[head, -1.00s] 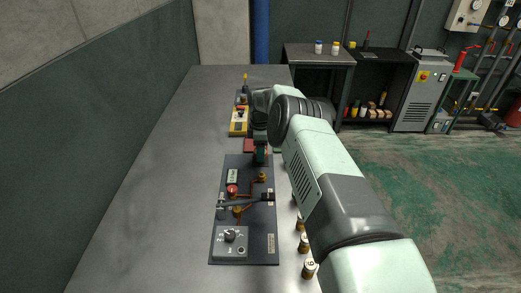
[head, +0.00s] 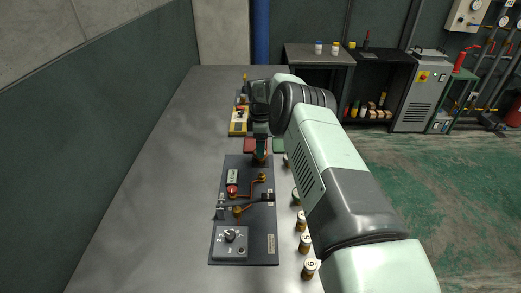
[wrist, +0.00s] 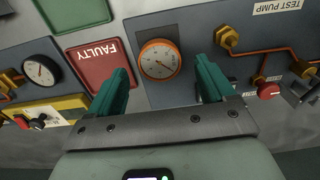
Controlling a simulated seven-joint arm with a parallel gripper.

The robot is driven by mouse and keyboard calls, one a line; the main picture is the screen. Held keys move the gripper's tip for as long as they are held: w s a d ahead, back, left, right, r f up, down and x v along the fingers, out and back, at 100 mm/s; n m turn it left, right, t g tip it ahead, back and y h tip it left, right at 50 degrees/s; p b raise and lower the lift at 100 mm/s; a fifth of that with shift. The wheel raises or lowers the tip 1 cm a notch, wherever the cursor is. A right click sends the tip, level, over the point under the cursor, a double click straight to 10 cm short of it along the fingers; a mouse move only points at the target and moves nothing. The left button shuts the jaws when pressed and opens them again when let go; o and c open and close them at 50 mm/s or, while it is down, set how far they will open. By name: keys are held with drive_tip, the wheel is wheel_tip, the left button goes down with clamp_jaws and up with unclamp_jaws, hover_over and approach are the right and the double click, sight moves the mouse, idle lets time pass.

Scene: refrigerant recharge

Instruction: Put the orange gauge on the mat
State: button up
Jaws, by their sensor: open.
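The orange gauge (wrist: 160,61), with a round white dial, is on the end of the grey panel (wrist: 197,50) in the wrist view. My gripper (wrist: 160,88) is open, with one teal finger on each side of the gauge's line; nothing is held between them. Whether the fingers reach its depth is unclear. A red mat (wrist: 101,66) marked FAULTY lies left of the gauge, and a green mat (wrist: 75,12) lies beyond it. In the head view the red mat (head: 249,145) and green mat (head: 279,146) lie past the panel (head: 262,222), by my gripper (head: 260,157). The gauge is mostly hidden there.
A yellow-based unit (head: 239,121) stands beyond the mats; a dark-rimmed gauge (wrist: 40,70) is near it in the wrist view. Copper pipes and a red knob (head: 232,190) are on the panel. Several small canisters (head: 305,243) line its right side. The table's left is clear.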

drive_tip(key=s+r+m+t, duration=0.1)
drive_tip(key=s+r+m, duration=0.15)
drive_tip(key=r, duration=2.05)
drive_tip(key=s+d+r+m+t, duration=0.2)
drive_tip(key=s+d+r+m, duration=0.2)
drive_tip(key=s+r, duration=0.9)
drive_tip(key=s+d+r+m+t, duration=0.1)
drive_tip(key=s+d+r+m, duration=0.15)
drive_tip(key=s, duration=0.55)
drive_tip(key=s+d+r+m, duration=0.2)
drive_tip(key=s+r+m, duration=0.15)
drive_tip(key=s, duration=0.35)
drive_tip(key=s+d+f+m, duration=0.1)
drive_tip(key=s+f+m, duration=0.1)
drive_tip(key=s, duration=0.6)
drive_tip(key=s+d+f+m+t, duration=0.1)
drive_tip(key=s+f+m, duration=0.1)
drive_tip(key=s, duration=0.6)
drive_tip(key=shift+d+f+m+t, duration=0.3)
drive_tip(key=shift+f+m, duration=0.1)
drive_tip(key=shift+m, duration=0.15)
